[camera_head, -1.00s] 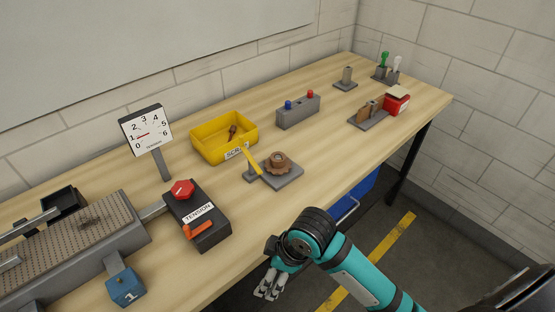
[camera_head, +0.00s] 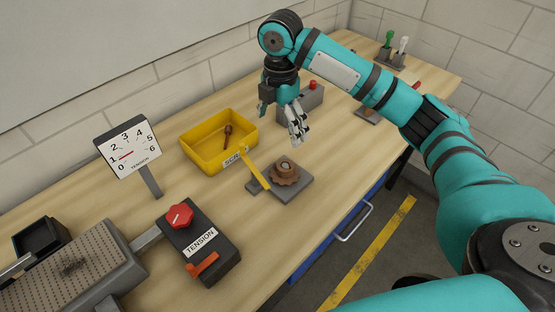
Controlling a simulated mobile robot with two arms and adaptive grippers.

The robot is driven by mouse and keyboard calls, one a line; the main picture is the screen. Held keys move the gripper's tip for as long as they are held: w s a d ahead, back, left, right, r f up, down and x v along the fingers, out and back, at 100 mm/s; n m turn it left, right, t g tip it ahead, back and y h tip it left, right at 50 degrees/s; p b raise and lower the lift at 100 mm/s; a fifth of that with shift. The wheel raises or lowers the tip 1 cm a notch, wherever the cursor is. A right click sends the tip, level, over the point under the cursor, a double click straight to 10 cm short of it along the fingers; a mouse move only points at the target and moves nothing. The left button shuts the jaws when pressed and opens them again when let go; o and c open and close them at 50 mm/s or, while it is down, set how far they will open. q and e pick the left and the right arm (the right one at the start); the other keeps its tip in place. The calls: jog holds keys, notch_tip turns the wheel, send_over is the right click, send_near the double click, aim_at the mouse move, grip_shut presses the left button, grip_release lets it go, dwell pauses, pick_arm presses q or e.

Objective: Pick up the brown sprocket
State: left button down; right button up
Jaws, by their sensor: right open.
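The brown sprocket (camera_head: 284,174) lies on a grey base plate (camera_head: 296,187) on the wooden table, with a rounded hub in its middle. A yellow lever (camera_head: 254,169) stands at the left side of the plate, close to the sprocket. My right gripper (camera_head: 285,126) points down above the table, behind the sprocket and apart from it. Its fingers are spread and nothing is between them. My left gripper is not in view.
A yellow scrap bin (camera_head: 192,152) holding a small brown part stands left of my gripper. A grey button box (camera_head: 316,99) is partly hidden behind it. A tension box (camera_head: 198,243) and dial gauge (camera_head: 129,149) stand at left. Bare table lies right of the plate.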

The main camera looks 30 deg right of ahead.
jog(key=p, duration=0.2)
send_near(284, 166)
jog(key=shift+a+f, duration=0.15)
jog(key=shift+a, duration=0.1)
notch_tip(284, 166, down, 3)
jog(key=shift+w+f+p, duration=0.15)
jog(key=shift+f+p, duration=0.05)
jog(key=shift+p, duration=0.15)
jog(key=shift+f, duration=1.05)
jog(key=shift+d+f+p, duration=0.1)
jog(key=shift+f+p, duration=0.2)
jog(key=shift+p, duration=0.15)
jog(key=f, duration=0.2)
jog(key=f+p, duration=0.1)
jog(key=shift+s+d+f+p, duration=0.2)
jog(key=shift+f+p, duration=0.1)
jog(key=shift+f, duration=0.5)
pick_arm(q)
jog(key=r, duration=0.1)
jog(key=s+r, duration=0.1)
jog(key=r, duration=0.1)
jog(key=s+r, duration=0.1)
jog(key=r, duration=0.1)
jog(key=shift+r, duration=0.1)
pick_arm(e)
jog(key=c, duration=1.4)
